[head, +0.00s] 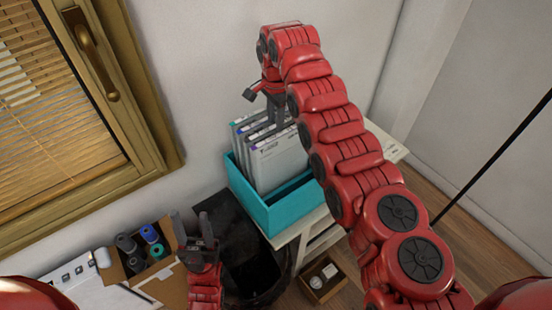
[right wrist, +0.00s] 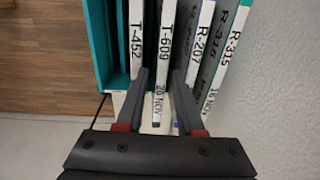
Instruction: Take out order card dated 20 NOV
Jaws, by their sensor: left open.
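The order cards stand upright in a teal box (head: 290,208) in the head view. The card dated 20 NOV, marked T-609 (right wrist: 166,45), shows its edge in the right wrist view. My right gripper (right wrist: 160,75) is open there, one finger on each side of this card, with a small gap visible. In the head view my right gripper (head: 274,112) is over the tops of the cards. My left gripper (head: 192,226) is open and empty, low in front of the dark bin.
Card T-452 (right wrist: 137,40) stands left of the dated card; R-207 (right wrist: 200,40) and R-315 (right wrist: 232,45), near a 16 NOV label, stand right. A dark bin (head: 240,245) is below the box. A cardboard box (head: 130,265) holds rolls. The wall is close behind.

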